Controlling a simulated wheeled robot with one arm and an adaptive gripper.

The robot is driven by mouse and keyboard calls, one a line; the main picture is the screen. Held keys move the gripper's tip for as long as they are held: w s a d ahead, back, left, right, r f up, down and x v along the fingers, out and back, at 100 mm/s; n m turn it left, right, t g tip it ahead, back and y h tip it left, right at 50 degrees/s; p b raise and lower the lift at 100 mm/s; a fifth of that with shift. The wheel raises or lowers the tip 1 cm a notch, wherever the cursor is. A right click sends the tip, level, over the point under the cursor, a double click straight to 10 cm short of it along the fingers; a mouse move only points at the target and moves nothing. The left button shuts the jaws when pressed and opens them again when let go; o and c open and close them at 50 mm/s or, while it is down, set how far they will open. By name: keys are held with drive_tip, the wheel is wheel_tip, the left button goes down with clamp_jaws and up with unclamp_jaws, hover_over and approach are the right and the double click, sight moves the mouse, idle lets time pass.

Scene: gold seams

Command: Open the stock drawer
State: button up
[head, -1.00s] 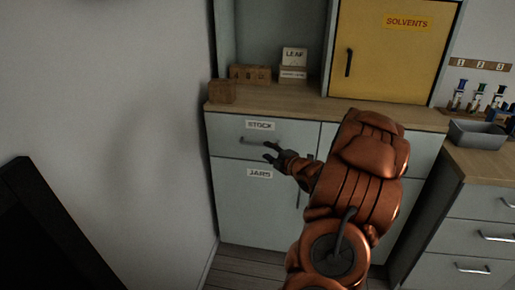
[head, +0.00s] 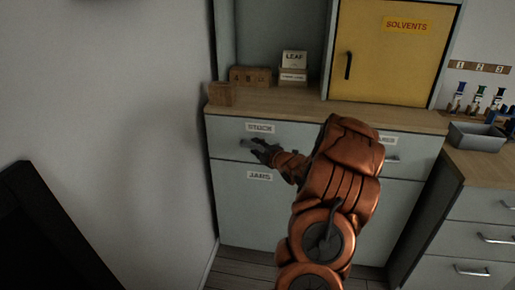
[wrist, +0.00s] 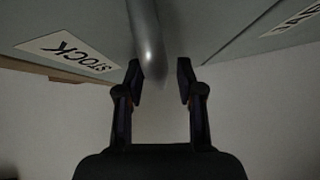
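The stock drawer (head: 226,132) is a pale grey front at the upper left of the cabinet, under the wooden top. It looks shut. Its label (head: 261,128) reads STOCK; the label also shows upside down in the wrist view (wrist: 68,52). My gripper (head: 257,148) is at the drawer's handle and covers part of it in the head view. In the wrist view my gripper (wrist: 160,80) is open, with the grey bar handle (wrist: 147,40) between its fingertips. The handle lies close to the left finger, with a clear gap to the right finger.
The JARS door (head: 235,205) is just below the drawer. Another drawer (head: 415,146) is to the right, partly behind my arm. A wooden block (head: 221,94) stands on the counter (head: 290,105) above. A wall (head: 150,150) is close on the left.

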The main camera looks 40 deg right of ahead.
clamp_jaws()
idle(0.6)
